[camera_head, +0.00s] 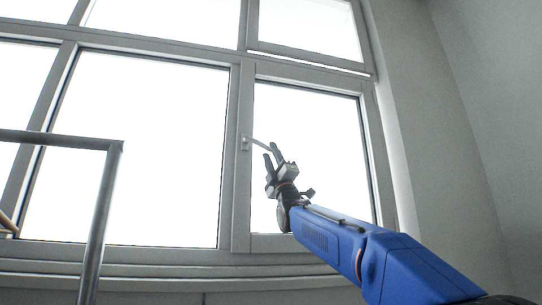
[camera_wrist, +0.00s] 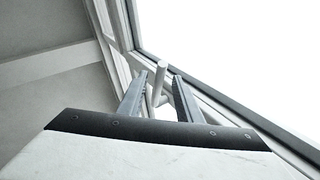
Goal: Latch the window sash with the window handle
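The window handle (camera_head: 258,143) is a pale lever on the left upright of the right-hand window sash (camera_head: 244,205). The lever points right and slightly down, nearly level. The sash sits in its frame with no clear gap in view; I cannot tell whether it is latched. My gripper (camera_head: 271,151) is raised at the free end of the lever. In the wrist view my gripper (camera_wrist: 160,77) is open, and the handle (camera_wrist: 160,74) shows between its two fingers, with space visible on both sides. The handle's base is partly hidden in that view.
A metal railing (camera_head: 97,215) stands at the front left. A large fixed pane's frame (camera_head: 228,150) lies left of the sash. A grey wall (camera_head: 455,130) is on the right. The sill (camera_head: 150,268) runs below. The space before the right pane is otherwise clear.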

